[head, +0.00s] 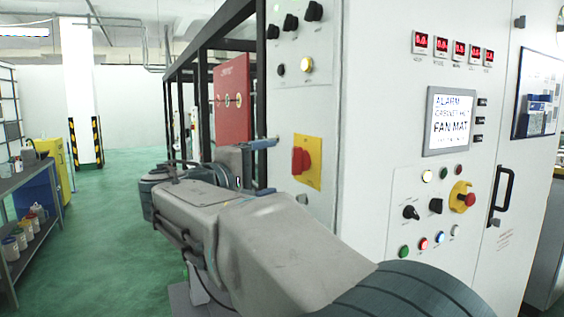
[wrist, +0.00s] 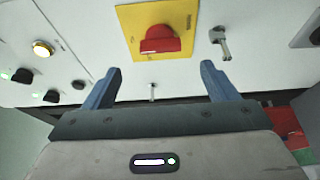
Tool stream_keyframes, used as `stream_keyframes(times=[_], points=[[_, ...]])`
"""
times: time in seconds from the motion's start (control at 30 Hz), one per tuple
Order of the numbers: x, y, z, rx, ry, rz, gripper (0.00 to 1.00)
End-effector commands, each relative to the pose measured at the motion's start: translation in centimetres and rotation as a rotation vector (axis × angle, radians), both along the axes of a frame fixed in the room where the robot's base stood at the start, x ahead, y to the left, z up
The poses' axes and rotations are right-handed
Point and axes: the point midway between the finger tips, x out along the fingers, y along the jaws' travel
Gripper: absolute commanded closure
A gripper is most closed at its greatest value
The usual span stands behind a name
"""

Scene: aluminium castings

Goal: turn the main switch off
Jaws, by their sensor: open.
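The main switch is a red rotary handle (head: 300,160) on a yellow plate (head: 314,150), on the narrow side face of the grey-white cabinet. In the wrist view the red handle (wrist: 160,40) on its yellow plate (wrist: 127,18) is ahead of my gripper, between the lines of its two fingers. My gripper (wrist: 157,78) is open and empty, with blue fingers apart and not touching the handle. In the head view my gripper (head: 268,144) is to the left of the switch. One finger is partly hidden there.
The cabinet front carries a screen (head: 450,120), a red emergency button on yellow (head: 463,197) and a black door handle (head: 501,195). Black knobs (head: 291,22) are above the switch. A small keyed lock (wrist: 220,42) is beside it. A red panel (head: 231,100) stands behind my gripper.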

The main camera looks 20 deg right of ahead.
Motion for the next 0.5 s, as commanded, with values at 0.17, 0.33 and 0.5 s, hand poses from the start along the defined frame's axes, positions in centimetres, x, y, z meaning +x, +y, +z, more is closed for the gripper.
stream_keyframes(times=[0.17, 0.33, 0.5], points=[[1.6, -3.7, 0.1, 0.001, 0.003, -0.003, 0.20], [2.8, -6.3, 0.1, 0.001, 0.002, -0.002, 0.20], [3.5, -7.6, 0.0, -0.001, 0.002, 0.000, 0.20]])
